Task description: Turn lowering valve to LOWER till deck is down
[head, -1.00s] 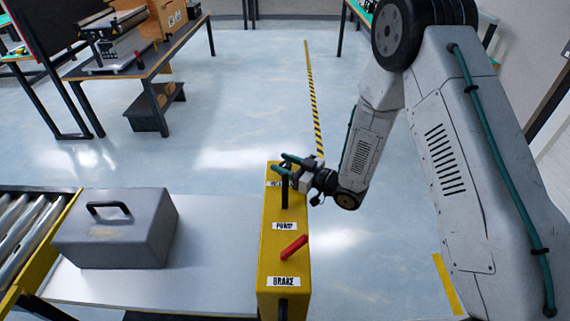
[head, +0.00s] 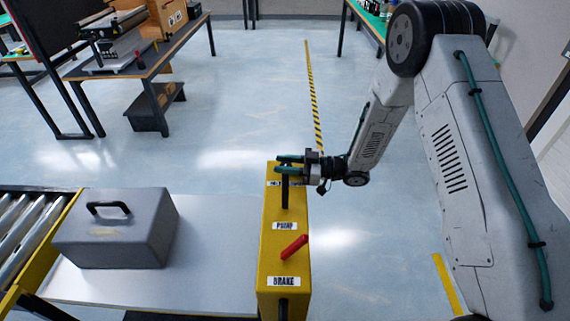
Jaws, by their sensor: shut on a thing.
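The yellow control post (head: 270,235) stands in the lower middle of the head view. It bears a black upright lever (head: 285,196) just above the PUMP label and a red lever (head: 294,247) above the BRAKE label. My gripper (head: 287,165) comes in from the right at the post's far end, its teal fingers level, shut on the lowering valve. The valve is hidden by the fingers and the black lever. A label there is partly covered and cannot be read fully. The pale deck (head: 200,270) lies left of the post and bears a grey case (head: 115,230).
A roller conveyor (head: 25,235) with yellow edging adjoins the deck on the left. A workbench (head: 150,65) with equipment stands at the back left. The floor behind and right of the post is clear, with a striped yellow-black line (head: 313,100).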

